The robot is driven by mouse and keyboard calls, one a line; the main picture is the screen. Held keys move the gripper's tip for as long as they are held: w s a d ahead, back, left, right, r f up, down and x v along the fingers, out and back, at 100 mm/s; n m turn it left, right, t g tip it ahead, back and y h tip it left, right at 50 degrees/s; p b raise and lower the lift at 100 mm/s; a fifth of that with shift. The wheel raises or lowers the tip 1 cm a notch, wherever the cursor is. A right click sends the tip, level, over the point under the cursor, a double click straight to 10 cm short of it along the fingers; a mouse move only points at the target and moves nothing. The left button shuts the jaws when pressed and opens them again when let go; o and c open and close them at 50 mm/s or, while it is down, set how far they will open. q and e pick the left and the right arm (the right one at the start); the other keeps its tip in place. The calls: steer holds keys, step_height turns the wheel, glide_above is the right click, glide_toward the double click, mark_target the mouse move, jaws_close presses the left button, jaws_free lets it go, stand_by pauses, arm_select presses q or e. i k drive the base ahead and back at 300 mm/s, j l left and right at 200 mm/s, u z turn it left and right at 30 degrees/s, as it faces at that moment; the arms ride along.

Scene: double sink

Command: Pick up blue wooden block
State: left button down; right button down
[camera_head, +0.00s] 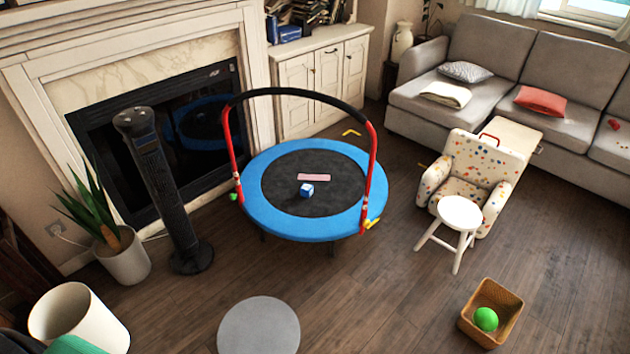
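A small blue block (306,190) with a pale top lies on the black bed of the round mini trampoline (290,227), a little in front of its centre. It is small in the view, so I cannot tell its material. A flat pink piece (314,177) lies just behind it on the same bed, seemingly apart from it. Neither of my grippers shows in the head view.
The trampoline's red and black handlebar (372,165) arches over it. A dark tower (163,185) stands to its left. A white stool (460,212) and a wicker basket (512,312) with a green ball (486,319) are right. Floor between trampoline and basket is clear.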

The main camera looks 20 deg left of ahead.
mark_target(306, 190)
steer(key=i+l+u, duration=0.1)
steer(key=i+u, duration=0.15)
steer(key=i, duration=1.2)
